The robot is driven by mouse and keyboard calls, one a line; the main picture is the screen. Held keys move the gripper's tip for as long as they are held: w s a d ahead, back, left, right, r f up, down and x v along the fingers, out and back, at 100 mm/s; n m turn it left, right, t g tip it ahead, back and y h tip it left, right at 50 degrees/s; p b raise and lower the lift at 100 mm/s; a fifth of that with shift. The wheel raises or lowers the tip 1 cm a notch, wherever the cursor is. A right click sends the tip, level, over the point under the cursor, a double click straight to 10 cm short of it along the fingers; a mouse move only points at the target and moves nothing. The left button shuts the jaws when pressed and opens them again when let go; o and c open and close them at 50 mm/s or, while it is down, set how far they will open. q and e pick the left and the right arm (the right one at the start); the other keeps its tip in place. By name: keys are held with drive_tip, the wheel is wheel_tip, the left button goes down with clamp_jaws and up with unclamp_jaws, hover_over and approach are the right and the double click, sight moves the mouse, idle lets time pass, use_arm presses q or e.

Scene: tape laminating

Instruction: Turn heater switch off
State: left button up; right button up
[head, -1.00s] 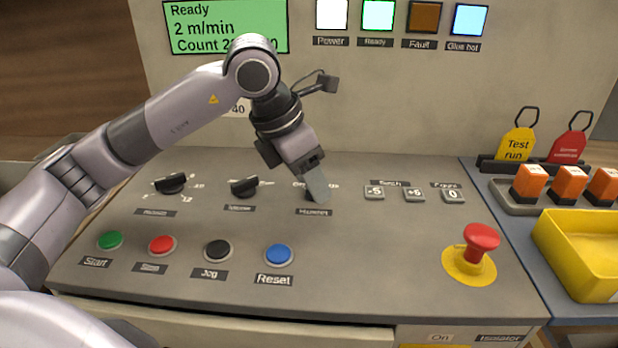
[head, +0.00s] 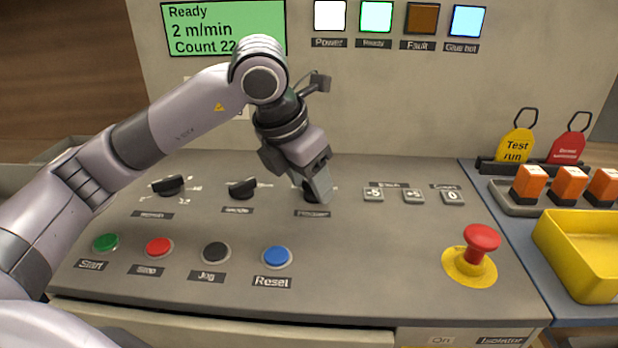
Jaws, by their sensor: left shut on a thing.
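The heater switch (head: 309,196) is a black rotary knob on the sloping grey panel, above a dark label (head: 313,213). My left gripper (head: 321,190) is over it with its jaws shut on the knob. The fingers hide most of the knob, so I cannot tell which way it points. My right gripper is not in view.
Two more black knobs (head: 242,188) (head: 169,185) sit left of the heater switch. Grey count buttons (head: 414,196) lie to its right. Start, stop, jog and reset buttons (head: 277,257) line the front. A red emergency stop (head: 481,239) stands at right, beside a yellow tray (head: 574,275).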

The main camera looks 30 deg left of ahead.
use_arm(q)
drive_tip(key=o, duration=1)
drive_tip(key=shift+o, duration=0.2)
drive_tip(key=d+v, duration=0.1)
drive_tip(key=v, duration=0.6)
drive_tip(key=shift+a+p, duration=0.35)
drive_tip(key=shift+a, duration=0.2)
drive_tip(key=shift+s, duration=0.15)
